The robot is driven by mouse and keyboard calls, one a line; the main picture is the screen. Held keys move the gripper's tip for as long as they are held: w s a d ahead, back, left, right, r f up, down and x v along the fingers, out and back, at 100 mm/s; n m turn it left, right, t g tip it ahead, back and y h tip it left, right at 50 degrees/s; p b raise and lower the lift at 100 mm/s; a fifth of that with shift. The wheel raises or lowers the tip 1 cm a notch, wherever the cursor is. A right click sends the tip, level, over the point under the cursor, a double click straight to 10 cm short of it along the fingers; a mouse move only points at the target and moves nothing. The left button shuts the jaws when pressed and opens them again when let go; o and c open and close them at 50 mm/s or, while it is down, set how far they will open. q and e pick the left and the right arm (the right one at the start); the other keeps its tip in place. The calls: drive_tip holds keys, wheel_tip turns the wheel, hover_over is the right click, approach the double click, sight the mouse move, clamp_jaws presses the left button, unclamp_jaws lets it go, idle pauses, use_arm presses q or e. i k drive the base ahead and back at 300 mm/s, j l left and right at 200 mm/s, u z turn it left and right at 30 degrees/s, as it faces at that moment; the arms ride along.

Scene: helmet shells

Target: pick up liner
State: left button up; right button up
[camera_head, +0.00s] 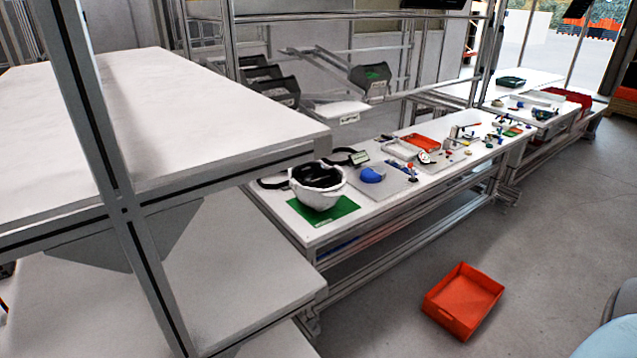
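A white helmet shell (318,199) sits open side up on a green mat (338,213) at the near end of the long white workbench. A dark inner part (318,176), which looks like a liner, fills its opening. Black strap-like pieces lie beside it: one (346,157) behind and one (271,183) to the left. I cannot tell which of these is the liner the task means. Neither of my grippers is in view.
A grey board (395,185) with a blue part (371,175) lies right of the mat. Orange trays and small parts continue along the workbench. A white shelf rack (165,110) blocks the left. An orange bin (463,299) stands on otherwise open grey floor.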

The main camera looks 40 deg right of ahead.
sight(313, 174)
drive_tip(key=i+l+u, duration=0.15)
drive_tip(key=l+u, duration=0.15)
drive_tip(key=l, duration=1.35)
drive_tip(key=l+u, duration=0.3)
drive_tip(key=l, duration=1.35)
